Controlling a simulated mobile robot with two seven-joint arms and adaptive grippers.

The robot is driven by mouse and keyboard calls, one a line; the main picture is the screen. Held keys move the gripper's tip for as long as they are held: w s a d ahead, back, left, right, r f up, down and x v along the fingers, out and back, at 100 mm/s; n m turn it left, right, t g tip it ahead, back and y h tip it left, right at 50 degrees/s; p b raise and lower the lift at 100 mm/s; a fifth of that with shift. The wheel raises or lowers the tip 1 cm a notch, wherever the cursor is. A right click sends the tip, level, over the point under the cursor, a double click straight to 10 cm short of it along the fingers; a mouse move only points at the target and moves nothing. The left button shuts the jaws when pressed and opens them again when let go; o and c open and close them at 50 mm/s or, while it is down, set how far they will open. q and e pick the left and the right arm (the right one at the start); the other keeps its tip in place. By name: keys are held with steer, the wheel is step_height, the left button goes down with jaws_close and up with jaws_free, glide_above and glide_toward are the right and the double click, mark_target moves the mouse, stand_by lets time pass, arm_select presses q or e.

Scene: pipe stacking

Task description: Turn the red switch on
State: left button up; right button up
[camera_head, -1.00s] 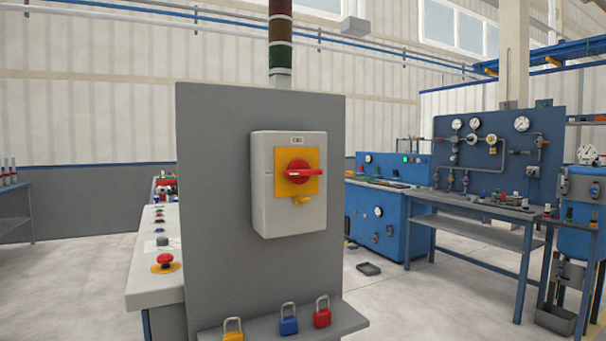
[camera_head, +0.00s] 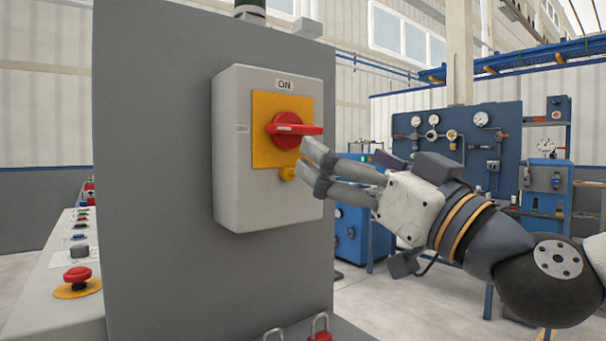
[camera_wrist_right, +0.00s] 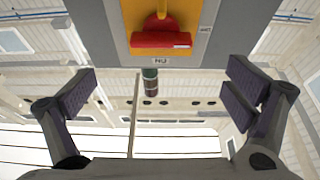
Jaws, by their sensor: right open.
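The red switch (camera_head: 288,130) is a rotary handle on a yellow plate (camera_head: 265,105), on the front of a light grey box (camera_head: 235,200). Its handle lies horizontal, its narrow end pointing right. An "ON" label (camera_head: 285,85) sits above it and a small side label, too small to read surely, to its left. My right gripper (camera_head: 315,165) comes in from the right, fingers pointing left, just below and right of the handle. In the right wrist view the gripper (camera_wrist_right: 162,88) is open and empty, and the red handle (camera_wrist_right: 160,40) is apart from the fingers, ahead of them. My left gripper is not in view.
The box is on a grey cabinet (camera_head: 150,180). A console with a red push button (camera_head: 78,275) is at the left. Padlocks (camera_head: 320,328) stand on a low ledge below. A blue gauge bench (camera_head: 455,130) stands behind my right arm.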

mark_target(301, 128)
steer(key=p+x, duration=0.1)
steer(key=x, duration=1)
steer(key=shift+w+a+r, duration=0.25)
steer(key=c, duration=1.2)
